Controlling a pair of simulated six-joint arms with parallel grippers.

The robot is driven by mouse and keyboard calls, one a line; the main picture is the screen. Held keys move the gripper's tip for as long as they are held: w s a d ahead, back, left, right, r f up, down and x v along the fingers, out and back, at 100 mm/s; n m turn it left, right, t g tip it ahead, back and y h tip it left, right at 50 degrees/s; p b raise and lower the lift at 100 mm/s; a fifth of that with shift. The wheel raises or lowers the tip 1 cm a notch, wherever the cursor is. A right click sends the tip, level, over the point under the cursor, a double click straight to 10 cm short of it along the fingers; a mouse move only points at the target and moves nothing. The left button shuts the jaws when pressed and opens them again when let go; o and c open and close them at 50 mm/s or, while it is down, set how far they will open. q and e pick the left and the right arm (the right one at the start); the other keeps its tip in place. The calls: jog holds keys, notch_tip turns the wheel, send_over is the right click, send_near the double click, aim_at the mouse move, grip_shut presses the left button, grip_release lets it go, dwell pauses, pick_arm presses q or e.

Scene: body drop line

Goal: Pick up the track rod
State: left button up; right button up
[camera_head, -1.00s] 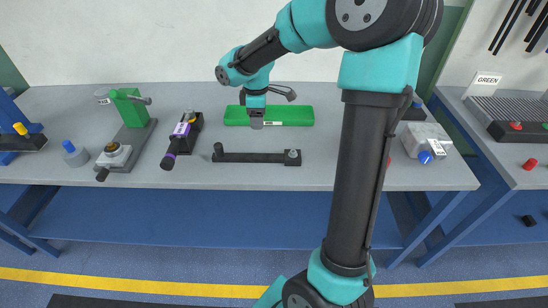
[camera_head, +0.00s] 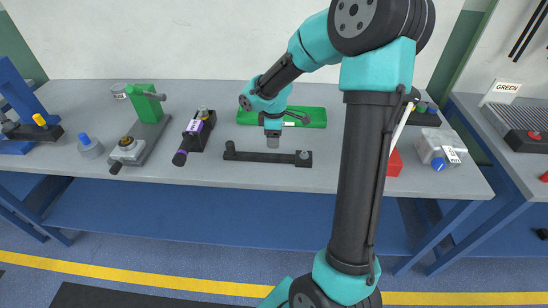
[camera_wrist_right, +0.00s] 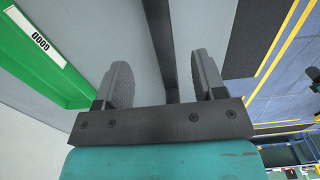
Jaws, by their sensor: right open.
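The track rod (camera_head: 262,157) is a long black bar with a raised end at the left and a block at the right. It lies flat on the grey bench in the head view. My right gripper (camera_head: 272,142) points down just above and behind the middle of the rod. In the right wrist view the rod (camera_wrist_right: 160,35) shows as a dark bar between the two spread fingers of the right gripper (camera_wrist_right: 161,62). These fingers are open and hold nothing. My left gripper is not in view.
A green tray (camera_head: 312,117) lies behind the rod; its label reads GOOD in the wrist view. A black part with a purple band (camera_head: 197,131) and a green-post fixture (camera_head: 143,103) stand left. A red box (camera_head: 394,163) and a grey box (camera_head: 437,147) stand right.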

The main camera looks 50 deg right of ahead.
send_over(274, 156)
jog(key=shift+f, duration=2.05)
jog(key=shift+f, duration=2.6)
jog(key=shift+c, duration=0.3)
grip_shut()
